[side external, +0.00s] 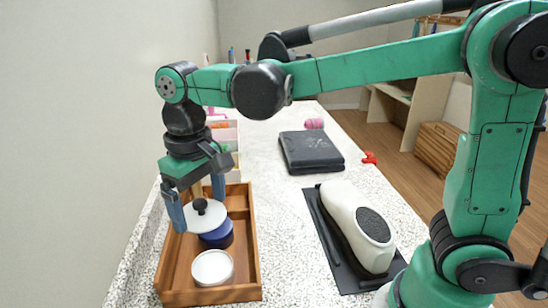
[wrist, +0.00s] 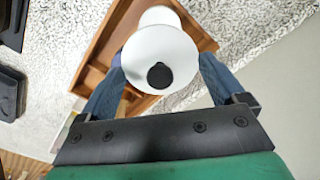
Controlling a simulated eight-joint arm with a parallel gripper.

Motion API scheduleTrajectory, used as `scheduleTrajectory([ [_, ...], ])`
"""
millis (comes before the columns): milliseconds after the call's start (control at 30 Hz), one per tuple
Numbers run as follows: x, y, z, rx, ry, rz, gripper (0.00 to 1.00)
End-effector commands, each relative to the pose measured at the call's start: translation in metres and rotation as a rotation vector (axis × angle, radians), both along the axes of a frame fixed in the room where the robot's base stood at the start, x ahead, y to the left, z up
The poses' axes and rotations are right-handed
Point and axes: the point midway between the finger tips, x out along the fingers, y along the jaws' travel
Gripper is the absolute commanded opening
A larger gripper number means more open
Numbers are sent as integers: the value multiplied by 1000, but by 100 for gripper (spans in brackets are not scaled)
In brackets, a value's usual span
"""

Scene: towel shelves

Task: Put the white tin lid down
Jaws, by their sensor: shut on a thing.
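The white tin lid (side external: 212,221) is round with a black knob. My gripper (side external: 199,212) points down into the wooden tray (side external: 251,262), with its blue fingers closed on opposite sides of the lid. In the wrist view the lid (wrist: 172,50) sits between the fingers of my gripper (wrist: 161,60), knob towards the camera. A blue tin (side external: 219,239) shows just below and to the right of the lid in the side view. I cannot tell whether the lid touches it. A white round container (side external: 212,268) stands in the front of the tray.
The tray's walls stand close around my gripper, and a wall rises at the left. A black folded item (side external: 311,152) and a white shoe-like object (side external: 357,228) on a dark mat lie on the speckled counter. The counter between them and the tray is clear.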

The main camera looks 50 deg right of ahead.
Motion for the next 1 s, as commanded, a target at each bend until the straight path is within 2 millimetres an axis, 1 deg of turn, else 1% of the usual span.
scheduleTrajectory([
  [33, 0, 0, 14, 0, 0, 0, 40],
  [200, 0, 0, 52, 0, 0, 0, 40],
  [333, 0, 0, 71, 0, 0, 0, 40],
  [400, 0, 0, 79, 0, 0, 0, 40],
  [467, 1, -2, 82, 0, 0, -4, 40],
  [567, 8, -19, 76, 0, 0, -27, 40],
  [700, 20, -62, 51, 0, 0, -76, 40],
  [800, 22, -88, 36, 0, 0, -99, 40],
  [900, 22, -103, 27, 0, 0, -112, 40],
  [1000, 22, -111, 24, -1, 0, -113, 40],
])
